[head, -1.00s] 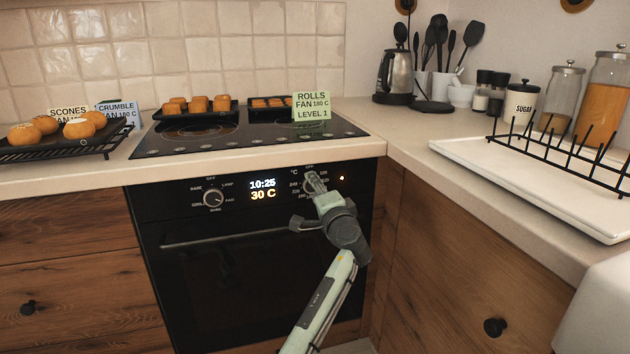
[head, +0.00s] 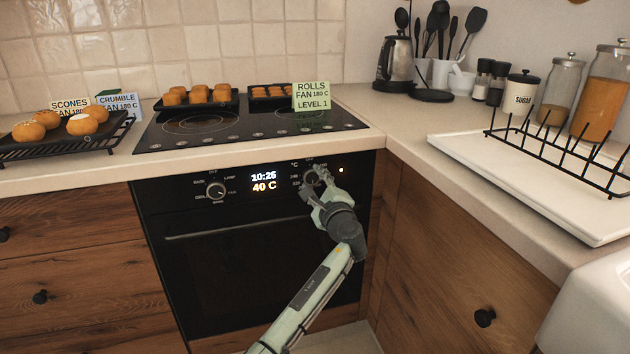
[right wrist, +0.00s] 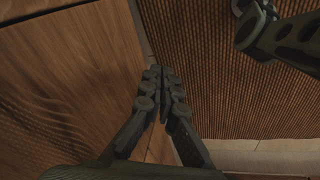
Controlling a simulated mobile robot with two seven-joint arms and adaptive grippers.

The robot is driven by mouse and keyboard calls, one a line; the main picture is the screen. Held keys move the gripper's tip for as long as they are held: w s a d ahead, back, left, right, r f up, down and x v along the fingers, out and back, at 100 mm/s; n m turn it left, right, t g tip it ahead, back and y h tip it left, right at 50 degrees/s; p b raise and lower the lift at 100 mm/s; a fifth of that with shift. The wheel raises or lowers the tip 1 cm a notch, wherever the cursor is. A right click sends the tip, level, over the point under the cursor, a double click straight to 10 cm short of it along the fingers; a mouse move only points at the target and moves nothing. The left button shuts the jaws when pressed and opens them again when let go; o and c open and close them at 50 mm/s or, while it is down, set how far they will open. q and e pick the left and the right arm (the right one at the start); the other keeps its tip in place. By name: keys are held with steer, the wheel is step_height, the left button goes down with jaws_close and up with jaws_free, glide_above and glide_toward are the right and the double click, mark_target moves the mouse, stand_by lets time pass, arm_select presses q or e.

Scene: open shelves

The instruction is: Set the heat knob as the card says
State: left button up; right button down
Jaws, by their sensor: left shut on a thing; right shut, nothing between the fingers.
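The heat knob (head: 311,177) is on the right of the black oven panel, with a printed scale around it. My left gripper (head: 318,184) is shut on this knob and partly covers it. The display (head: 264,181) reads 10:25 and 40 C. The green rolls card (head: 311,96) stands on the hob's right side and reads ROLLS, FAN 180 C, LEVEL 1. My right gripper (right wrist: 163,75) shows only in the right wrist view, shut and empty, near wooden surfaces.
A second knob (head: 216,191) sits left of the display. Cards for scones (head: 70,106) and crumble (head: 118,105) stand behind a rack of buns. Trays of rolls (head: 197,100) sit on the hob (head: 235,128). The oven handle (head: 235,228) runs below the panel.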

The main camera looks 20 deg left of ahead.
arm_select(q)
steer(key=shift+f+m, duration=0.1)
steer(key=shift+m, duration=0.2)
steer(key=o, duration=1.2)
steer(key=shift+c, duration=0.2)
steer(key=v, duration=0.7)
steer(key=shift+s, duration=0.25)
steer(key=shift+d, duration=0.15)
